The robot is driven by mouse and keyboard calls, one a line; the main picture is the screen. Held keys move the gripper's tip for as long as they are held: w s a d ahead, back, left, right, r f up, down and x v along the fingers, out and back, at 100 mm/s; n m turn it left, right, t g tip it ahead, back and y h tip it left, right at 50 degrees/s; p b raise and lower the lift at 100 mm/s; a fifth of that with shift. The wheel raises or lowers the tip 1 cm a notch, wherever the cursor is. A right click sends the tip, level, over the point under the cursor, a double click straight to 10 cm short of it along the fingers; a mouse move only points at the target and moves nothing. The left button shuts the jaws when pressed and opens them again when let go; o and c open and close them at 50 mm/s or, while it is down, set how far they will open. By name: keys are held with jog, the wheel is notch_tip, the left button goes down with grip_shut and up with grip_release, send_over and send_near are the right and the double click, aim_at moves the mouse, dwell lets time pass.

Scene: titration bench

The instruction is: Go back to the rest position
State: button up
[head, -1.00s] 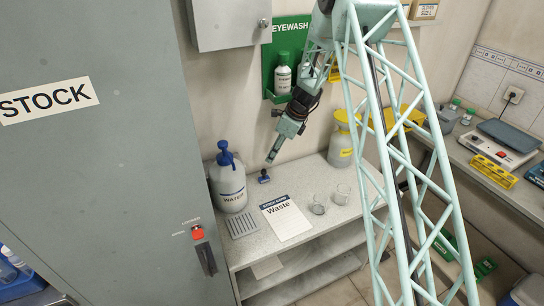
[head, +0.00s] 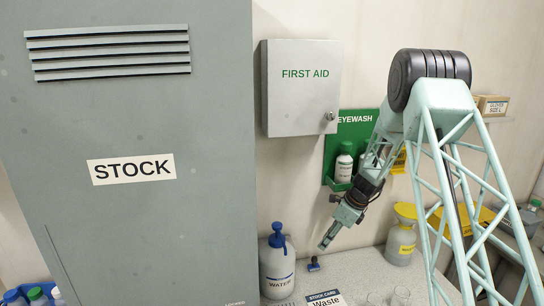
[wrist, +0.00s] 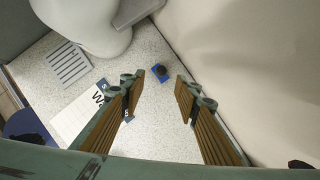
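My gripper (head: 327,240) hangs above the bench in the head view, pointing down and a little left, on my pale green lattice arm. In the wrist view my gripper (wrist: 160,92) has its two fingers, with ribbed brown pads, spread well apart. Nothing is between the pads. A small blue object (wrist: 160,72) lies on the speckled bench beyond the fingertips; it also shows in the head view (head: 313,264).
A white water container with a blue top (head: 277,262) stands left of my gripper. The Waste stock card (head: 325,297) lies on the bench. The grey STOCK cabinet (head: 130,230), first aid box (head: 300,90) and eyewash station (head: 362,130) line the wall.

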jog(key=s+a+r+n+h+b, duration=0.1)
jog(key=s+a+r+n+b, duration=0.15)
jog(key=s+r+n, duration=0.75)
jog(key=s+a+r+n+b, duration=0.2)
jog(key=s+a+r, duration=0.2)
jog(key=s+r, duration=1.35)
jog(key=s+d+r+n+h+b, duration=0.1)
jog(key=s+n, duration=0.5)
jog(key=s, duration=1.2)
jog(key=s+d+r+n+t+h+b, duration=0.1)
jog(key=s+n, duration=0.5)
jog(key=s, duration=1.2)
jog(key=shift+s+d+r+n+h+b, duration=0.25)
jog(key=shift+d+r+h+b, duration=0.2)
jog(key=shift+r+b, duration=1)
jog(key=shift+w+r, duration=0.1)
